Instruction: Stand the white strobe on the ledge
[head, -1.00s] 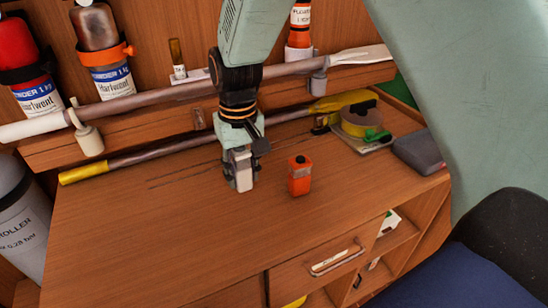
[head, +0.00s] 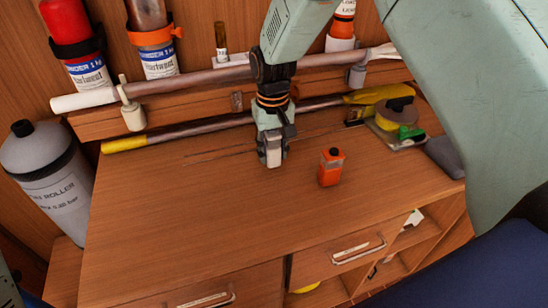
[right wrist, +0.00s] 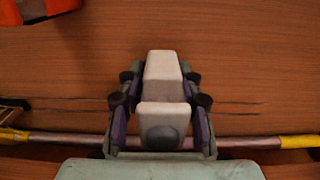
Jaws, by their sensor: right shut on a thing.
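The white strobe (head: 274,158) is a small pale block between the fingers of my right gripper (head: 273,148). In the right wrist view the strobe (right wrist: 163,72) sits between both fingers of that gripper (right wrist: 160,100), which is shut on it. It is over the workbench top (head: 190,215), left of an orange device; I cannot tell how far its base is above the wood. The wooden ledge (head: 190,117) runs along the back wall behind the gripper. My left gripper is not in view.
The orange device (head: 331,167) stands close on the right. A long pole with yellow ends (head: 205,135) lies before the ledge; a thicker pipe (head: 220,80) runs above it. A yellow tape reel (head: 395,115) is at back right. The bench's left front is clear.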

